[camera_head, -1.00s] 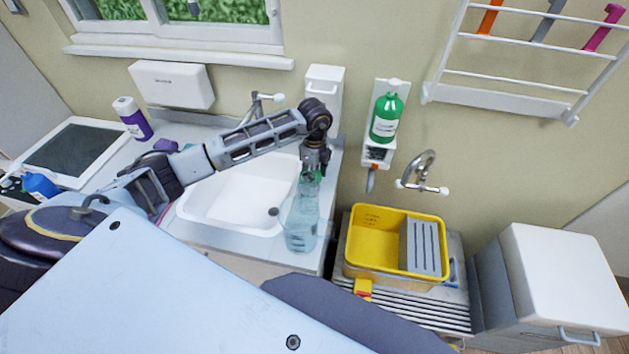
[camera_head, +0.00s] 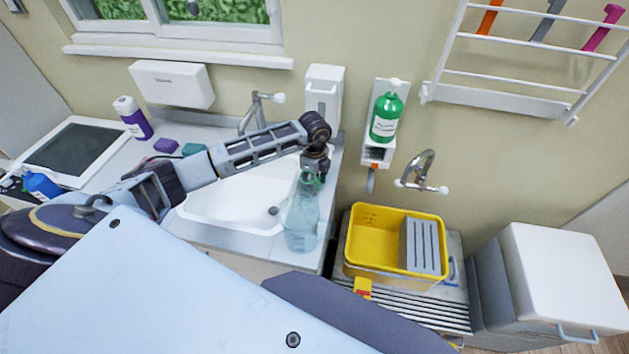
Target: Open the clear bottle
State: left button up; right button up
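The clear bottle (camera_head: 301,222) stands upright on the counter at the right side of the white sink (camera_head: 232,207). It is see-through and bluish, with a green cap (camera_head: 309,178) at its top. My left gripper (camera_head: 313,170) points down at the cap from above, with its fingers around or right at it. The fingers are small and dark here, so I cannot tell whether they press on the cap. My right gripper is not in the view.
A yellow tub (camera_head: 375,250) with a grey ribbed insert stands right of the bottle. A green pump bottle (camera_head: 386,118) hangs in a wall holder behind. A purple-labelled bottle (camera_head: 133,118), a blue bottle (camera_head: 40,186) and sponges (camera_head: 165,145) are at left.

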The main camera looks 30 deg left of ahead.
pick_arm(q)
jog(key=shift+r, duration=0.1)
dwell(0.3)
jog(key=shift+r, duration=0.15)
notch_tip(320, 180, up, 12)
jog(key=b, duration=0.2)
dwell(0.4)
jog(key=shift+d, duration=0.1)
dwell(0.6)
